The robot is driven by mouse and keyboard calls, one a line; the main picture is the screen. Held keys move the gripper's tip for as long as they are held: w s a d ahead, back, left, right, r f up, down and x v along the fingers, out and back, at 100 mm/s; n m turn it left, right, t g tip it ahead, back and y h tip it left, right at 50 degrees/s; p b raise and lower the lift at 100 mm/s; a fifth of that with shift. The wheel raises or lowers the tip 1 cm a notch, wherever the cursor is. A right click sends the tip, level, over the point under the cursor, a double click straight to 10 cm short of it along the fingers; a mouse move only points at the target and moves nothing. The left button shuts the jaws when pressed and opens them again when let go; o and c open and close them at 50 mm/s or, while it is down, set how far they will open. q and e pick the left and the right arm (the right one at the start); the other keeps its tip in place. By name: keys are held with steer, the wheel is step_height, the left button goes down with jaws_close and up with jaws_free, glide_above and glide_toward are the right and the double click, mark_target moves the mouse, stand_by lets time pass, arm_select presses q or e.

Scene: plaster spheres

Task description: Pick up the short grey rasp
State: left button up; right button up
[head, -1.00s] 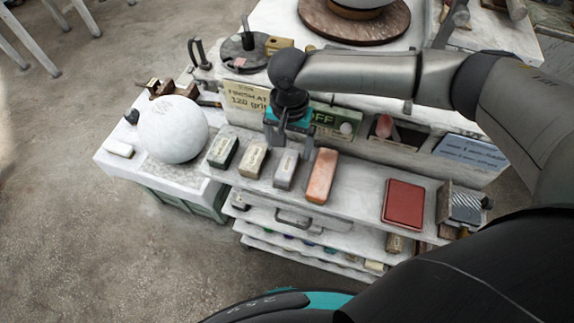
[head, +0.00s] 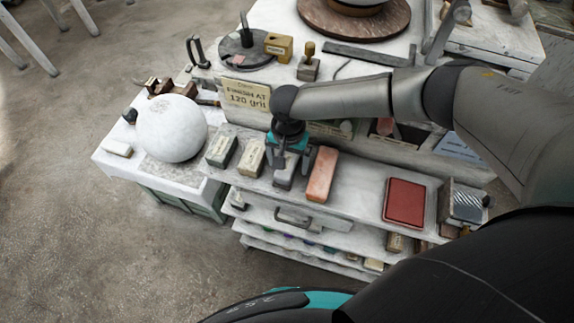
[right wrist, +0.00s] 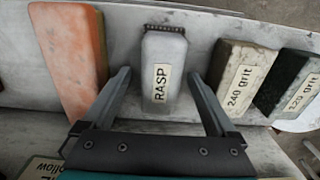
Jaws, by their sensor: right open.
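The short grey rasp (right wrist: 163,62) lies on the shelf top, its "RASP" label facing up in the right wrist view. In the head view the rasp (head: 284,181) is partly hidden by my right gripper (head: 292,165). The right gripper is open, and in the right wrist view its two fingers (right wrist: 159,76) reach forward on either side of the rasp's near end, with a gap on each side. My left gripper is not in view.
An orange block (head: 322,174) lies right of the rasp in the head view. A 240 grit block (head: 251,156) and a dark 120 grit block (head: 221,151) lie left. A red pad (head: 404,202) and white sphere (head: 173,128) are farther off.

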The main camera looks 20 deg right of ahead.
steer(key=shift+c, duration=0.3)
jaws_close()
stand_by(0.3)
